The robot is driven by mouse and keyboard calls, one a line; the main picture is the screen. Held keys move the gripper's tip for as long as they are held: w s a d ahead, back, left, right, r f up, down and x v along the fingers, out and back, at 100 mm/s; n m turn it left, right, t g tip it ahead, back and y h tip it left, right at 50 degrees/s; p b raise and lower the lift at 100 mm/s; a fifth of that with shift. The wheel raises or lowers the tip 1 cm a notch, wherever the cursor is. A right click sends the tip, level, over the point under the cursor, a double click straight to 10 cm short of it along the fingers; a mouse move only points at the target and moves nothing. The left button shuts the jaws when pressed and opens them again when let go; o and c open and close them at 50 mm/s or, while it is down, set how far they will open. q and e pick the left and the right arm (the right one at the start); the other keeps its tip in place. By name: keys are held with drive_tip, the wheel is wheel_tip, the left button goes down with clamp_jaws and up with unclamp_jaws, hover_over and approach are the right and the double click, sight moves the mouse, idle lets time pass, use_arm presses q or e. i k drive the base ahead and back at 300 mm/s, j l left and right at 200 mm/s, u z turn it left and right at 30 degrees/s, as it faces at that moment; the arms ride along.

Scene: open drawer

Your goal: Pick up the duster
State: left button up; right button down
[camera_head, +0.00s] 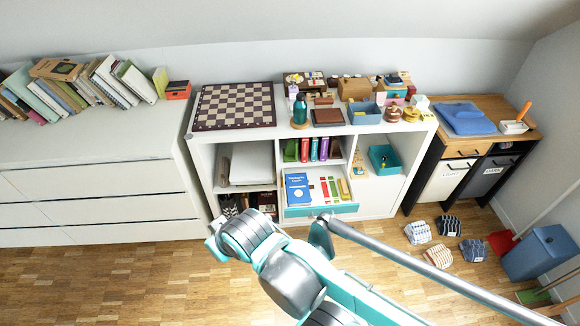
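I cannot clearly identify the duster. An item with an orange handle (524,110) stands tilted on a white base (513,127) on the wooden cabinet at the right; I cannot tell whether it is the duster. A drawer with a teal front (320,210) is open at the bottom middle of the white shelf unit. It holds a blue book (297,188) and small coloured items. A grey and teal arm of mine crosses the lower middle, in front of the shelf unit. Neither gripper's fingers show.
A chessboard (235,106), a teal bottle (299,112) and several boxes crowd the shelf top. A white dresser (90,150) with books stands at left. Several folded cloths (418,233) and a blue bin (538,253) are on the floor at right. Floor at left is clear.

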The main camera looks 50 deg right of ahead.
sight(343, 188)
drive_tip(key=z, duration=2.25)
drive_tip(key=i+z, duration=0.35)
drive_tip(key=i, duration=0.6)
